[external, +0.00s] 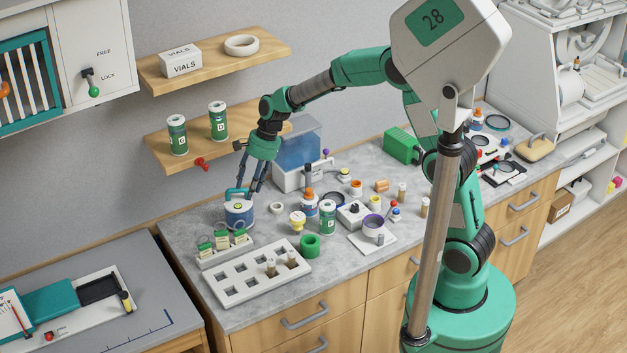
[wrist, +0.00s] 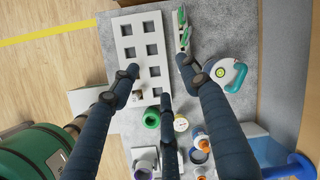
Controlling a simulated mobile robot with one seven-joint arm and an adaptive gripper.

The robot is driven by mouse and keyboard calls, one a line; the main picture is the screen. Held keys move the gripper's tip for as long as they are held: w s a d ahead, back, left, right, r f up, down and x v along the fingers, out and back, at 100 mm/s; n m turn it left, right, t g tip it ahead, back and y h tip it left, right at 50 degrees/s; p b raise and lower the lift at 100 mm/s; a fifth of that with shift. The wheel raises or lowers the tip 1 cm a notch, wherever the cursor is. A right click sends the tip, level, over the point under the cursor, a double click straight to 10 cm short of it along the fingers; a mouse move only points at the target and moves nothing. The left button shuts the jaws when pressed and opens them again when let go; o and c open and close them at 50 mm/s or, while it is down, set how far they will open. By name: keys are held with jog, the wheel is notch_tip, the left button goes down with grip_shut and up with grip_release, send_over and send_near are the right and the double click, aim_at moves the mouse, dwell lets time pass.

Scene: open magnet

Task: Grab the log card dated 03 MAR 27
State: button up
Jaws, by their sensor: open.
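Several small log cards (external: 222,239) with green tops stand upright in a pale slotted holder (external: 212,258) at the left end of the counter. Their dates are too small to read. In the wrist view the cards (wrist: 182,27) appear edge-on near the top, in the narrow pale holder. My gripper (external: 248,187) points down above the counter, near the white-and-blue mug (external: 239,214) just behind the cards. In the wrist view my gripper (wrist: 160,76) has its fingers spread and empty, with the cards beyond the right fingertip.
A white tray with square holes (external: 228,291) lies in front of the cards, with small brown vials in it. A green ring (external: 310,246), a green-and-white can (external: 327,215) and several bottles crowd the counter to the right. A wooden shelf (external: 215,137) is on the wall behind.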

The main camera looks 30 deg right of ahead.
jog(key=w+a+f+m+g+p, duration=0.2)
jog(key=a+f+m+p, duration=0.15)
jog(key=a+f, duration=0.85)
jog(key=m+t, duration=0.2)
jog(key=m, duration=0.2)
send_near(207, 244)
jog(key=shift+w+d+n+p, duration=0.25)
jog(key=shift+d+p, duration=0.1)
jog(key=shift+d, duration=0.05)
jog(key=shift+f+y, duration=0.15)
jog(key=shift+y, duration=0.15)
jog(key=shift+p+x, duration=0.4)
jog(key=shift+x, duration=2.85)
jog(key=shift+s+a+f, duration=0.1)
jog(key=shift+s+f, duration=0.05)
jog(key=shift+p+x, duration=0.5)
jog(key=shift+x, duration=1.95)
jog(key=shift+a, duration=0.1)
